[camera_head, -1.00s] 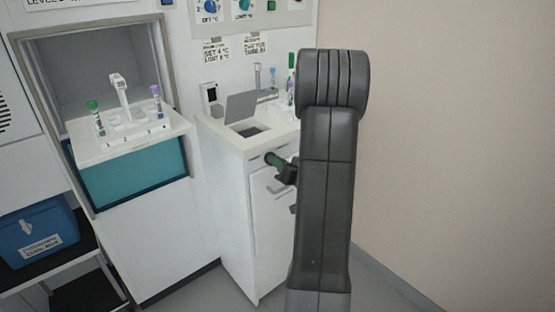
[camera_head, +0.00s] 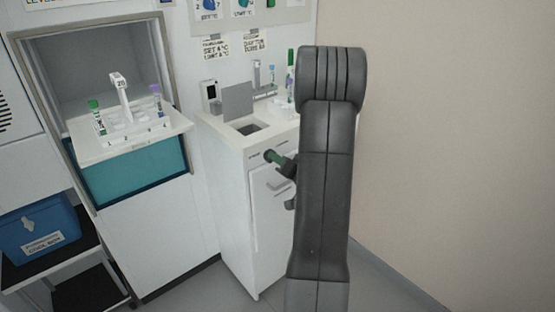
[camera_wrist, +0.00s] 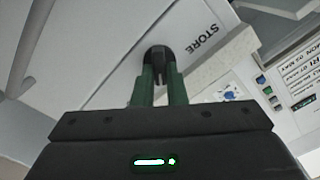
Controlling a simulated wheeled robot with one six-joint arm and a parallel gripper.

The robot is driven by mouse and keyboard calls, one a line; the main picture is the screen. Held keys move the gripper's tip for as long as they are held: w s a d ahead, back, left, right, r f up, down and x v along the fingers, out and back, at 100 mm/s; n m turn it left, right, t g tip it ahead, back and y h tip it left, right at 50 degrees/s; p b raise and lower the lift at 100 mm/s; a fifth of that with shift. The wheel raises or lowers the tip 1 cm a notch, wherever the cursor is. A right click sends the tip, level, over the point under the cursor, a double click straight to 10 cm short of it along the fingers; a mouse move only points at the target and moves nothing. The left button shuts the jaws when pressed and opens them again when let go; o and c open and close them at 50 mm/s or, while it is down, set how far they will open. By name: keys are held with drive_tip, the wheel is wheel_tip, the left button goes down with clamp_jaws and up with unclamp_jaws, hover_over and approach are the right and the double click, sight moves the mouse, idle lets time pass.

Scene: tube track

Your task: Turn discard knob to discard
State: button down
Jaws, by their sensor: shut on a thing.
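The discard knob (camera_wrist: 157,57) is a dark rounded knob on the white cabinet front, beside the printed word STORE in the wrist view. My gripper (camera_wrist: 160,78) has green fingers, and they are closed on the knob from both sides. In the head view my gripper (camera_head: 274,157) meets the upper front of the white cabinet (camera_head: 229,190), just below its top. The knob is mostly hidden there by the fingers and my arm. The word DISCARD is not readable in either view.
The cabinet top has an opening with a raised grey flap (camera_head: 238,101). A white tube rack (camera_head: 135,135) stands on the shelf at left. A blue box (camera_head: 40,230) sits on a dark cart. A plain wall fills the right side.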

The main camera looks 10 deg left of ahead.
drive_tip(key=c, duration=1.5)
unclamp_jaws()
drive_tip(key=shift+o, duration=0.2)
drive_tip(key=shift+d, duration=0.1)
drive_tip(key=v, duration=1.3)
drive_tip(key=shift+s+d, duration=0.2)
drive_tip(key=shift+s, duration=0.1)
drive_tip(key=x, duration=1.3)
drive_tip(key=shift+w+a, duration=0.3)
